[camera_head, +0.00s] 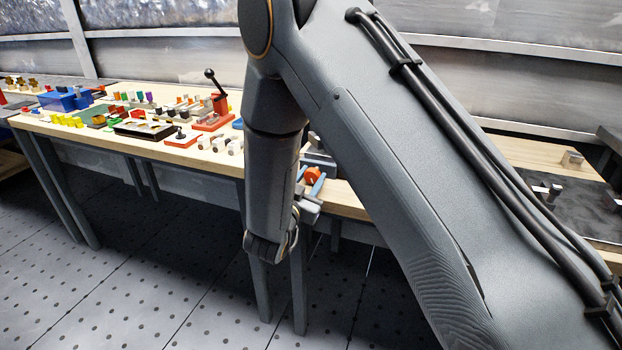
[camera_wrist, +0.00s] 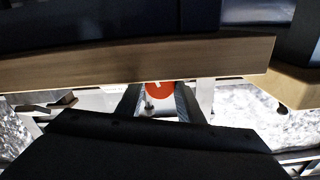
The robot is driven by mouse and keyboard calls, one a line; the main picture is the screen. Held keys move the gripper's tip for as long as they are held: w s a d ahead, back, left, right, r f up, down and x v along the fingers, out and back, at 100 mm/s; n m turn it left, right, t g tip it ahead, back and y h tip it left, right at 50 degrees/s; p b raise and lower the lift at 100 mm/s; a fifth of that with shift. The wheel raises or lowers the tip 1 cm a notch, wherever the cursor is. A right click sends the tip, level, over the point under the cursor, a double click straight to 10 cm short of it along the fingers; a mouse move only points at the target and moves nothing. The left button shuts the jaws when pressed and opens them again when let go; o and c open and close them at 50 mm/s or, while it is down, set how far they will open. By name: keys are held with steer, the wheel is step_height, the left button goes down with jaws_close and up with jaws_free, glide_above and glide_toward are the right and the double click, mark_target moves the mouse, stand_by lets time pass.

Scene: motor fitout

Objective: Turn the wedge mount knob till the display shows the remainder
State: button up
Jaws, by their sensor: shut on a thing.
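An orange-red knob (camera_head: 313,175) shows at the table's front edge, partly behind my arm. It also shows in the wrist view (camera_wrist: 160,90), with a small pale mark on its face. My gripper (camera_head: 310,180) is shut on the knob, with one bluish finger on each side of it. In the wrist view my gripper (camera_wrist: 158,95) has its two fingers flanking the knob. A dark grey housing (camera_head: 322,160) is partly visible behind the knob. I cannot make out a display or any reading in either view.
The long wooden table (camera_head: 345,198) carries several coloured parts at the left, including a blue bin (camera_head: 62,101) and a red stand with a black lever (camera_head: 217,100). A dark mat (camera_head: 575,200) with small metal parts lies at the right. The table edge (camera_wrist: 120,62) is close in the wrist view.

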steer(key=o, duration=1.1)
steer(key=shift+v, duration=3.95)
steer(key=shift+r, duration=0.1)
